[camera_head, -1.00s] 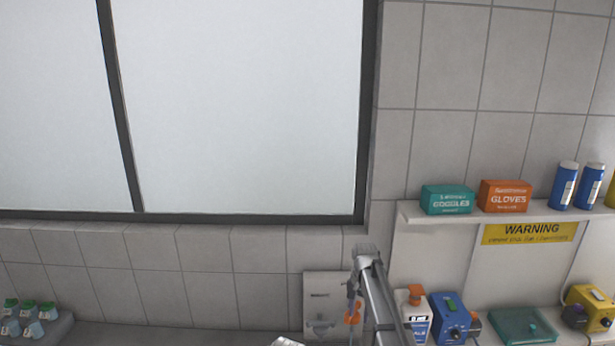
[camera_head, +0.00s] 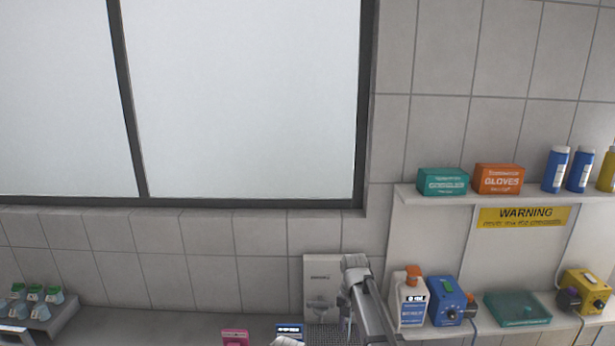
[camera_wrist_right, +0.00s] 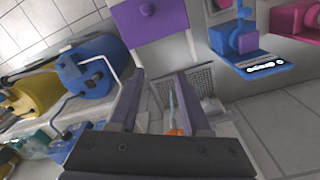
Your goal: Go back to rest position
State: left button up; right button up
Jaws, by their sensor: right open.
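My right arm reaches up from the bottom edge in the head view, beside the white bottle. Its gripper (camera_wrist_right: 160,76) shows best in the right wrist view, with two purple fingers spread apart and nothing held between the tips. A small orange part (camera_wrist_right: 175,132) shows low between the fingers; I cannot tell what it belongs to. My left gripper is not clearly in view; only a small pale part shows at the bottom edge of the head view.
A white bottle with an orange cap (camera_head: 409,298), a blue device (camera_head: 446,302), a teal tray (camera_head: 517,309) and a yellow device (camera_head: 586,292) stand at right. Above them is a shelf (camera_head: 470,200) with boxes. Several green-capped vials (camera_head: 36,296) stand at left. The counter between is mostly clear.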

pick_arm(q)
notch_tip(320, 180, down, 17)
jog(key=b, duration=1.6)
pick_arm(e)
jog(key=s+a+f+n, duration=0.2)
jog(key=s+f, duration=0.3)
jog(key=s, duration=0.4)
jog(key=s+a+f+n, duration=0.2)
jog(key=s+f+n, duration=0.2)
jog(key=s, duration=0.5)
jog(key=s+a+f+n+h, duration=0.1)
jog(key=s+a+f+n, duration=0.1)
jog(key=s+f, duration=0.6)
jog(key=shift+s+a+n, duration=0.35)
jog(key=shift+s+n, duration=0.05)
jog(key=shift+s, duration=0.3)
